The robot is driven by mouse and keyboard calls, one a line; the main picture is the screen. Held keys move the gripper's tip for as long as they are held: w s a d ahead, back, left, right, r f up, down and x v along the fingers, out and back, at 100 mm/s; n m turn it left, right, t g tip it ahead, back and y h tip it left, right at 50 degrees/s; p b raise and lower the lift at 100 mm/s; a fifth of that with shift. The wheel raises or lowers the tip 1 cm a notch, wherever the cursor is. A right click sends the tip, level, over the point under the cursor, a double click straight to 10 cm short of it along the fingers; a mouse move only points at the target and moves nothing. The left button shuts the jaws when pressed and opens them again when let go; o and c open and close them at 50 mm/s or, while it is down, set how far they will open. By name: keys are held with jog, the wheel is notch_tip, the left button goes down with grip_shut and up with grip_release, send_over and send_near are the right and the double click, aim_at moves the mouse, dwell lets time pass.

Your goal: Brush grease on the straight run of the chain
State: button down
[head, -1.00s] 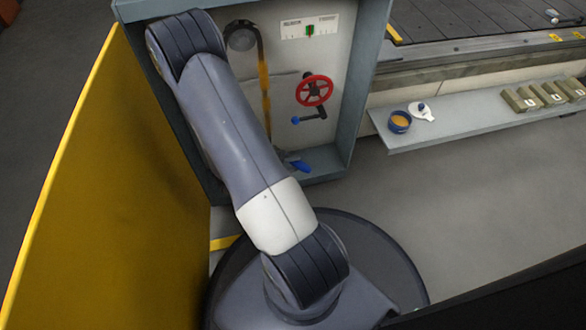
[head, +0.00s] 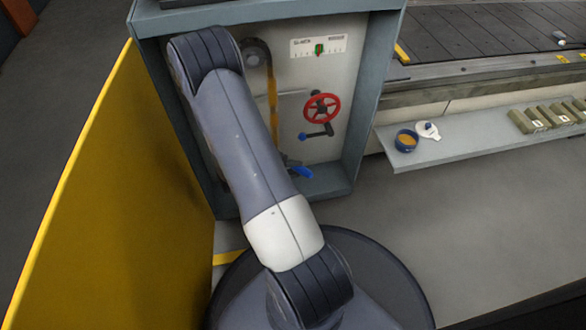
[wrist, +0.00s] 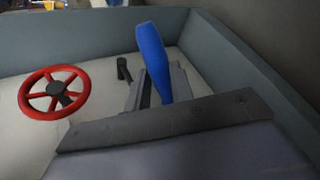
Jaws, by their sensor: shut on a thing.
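The chain (head: 272,88) hangs down from a dark sprocket (head: 256,52) inside the grey open-fronted cabinet. Its straight run is partly orange-yellow, and its lower end is hidden behind my arm. My gripper (wrist: 154,92) is shut on a blue handle (wrist: 152,55), which looks like the brush's. The handle also shows in the head view (head: 301,172), low in the cabinet beside my arm. The bristles are hidden, so I cannot tell whether they touch the chain. A blue pot of orange grease (head: 406,141) stands open on the shelf, with its white lid (head: 427,130) beside it.
A red handwheel (head: 322,107) with a crank below sits right of the chain, under a white gauge (head: 318,46). The cabinet wall (head: 372,90) and a yellow panel (head: 100,190) flank my arm. Several boxes (head: 545,116) stand on the shelf (head: 455,143).

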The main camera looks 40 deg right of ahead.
jog(key=shift+w+d, duration=0.35)
jog(key=shift+w, duration=0.25)
dwell(0.3)
notch_tip(320, 180, up, 25)
jog(key=p, duration=1.2)
dwell(1.9)
notch_tip(320, 180, up, 7)
jog(key=p, duration=0.4)
dwell(0.5)
